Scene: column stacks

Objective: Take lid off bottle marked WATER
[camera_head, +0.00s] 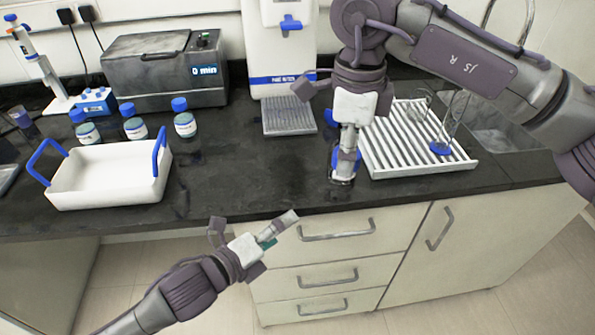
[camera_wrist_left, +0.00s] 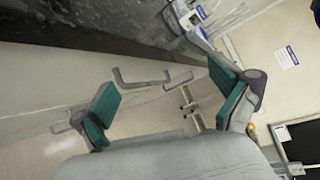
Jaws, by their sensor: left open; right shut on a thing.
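My right gripper (camera_head: 345,158) points down over the front part of the black counter. It is shut on a small bottle with blue parts (camera_head: 342,174); the fingers hide much of it, and I cannot read a label or tell whether it touches the counter. Three bottles with blue lids stand upright behind the white tray: a left one (camera_head: 88,133), a middle one (camera_head: 134,128) and a right one (camera_head: 185,124). Their labels are too small to read. My left gripper (camera_head: 277,233) is open and empty in front of the counter edge; its teal pads show in the left wrist view (camera_wrist_left: 170,100).
A white tray with blue handles (camera_head: 105,199) stands at the counter's left front. A grey water bath (camera_head: 165,75), a white dispenser (camera_head: 283,82) and a pipette stand (camera_head: 62,103) are behind. A white drying rack (camera_head: 385,165) with glassware lies right of my right gripper. Drawers are below.

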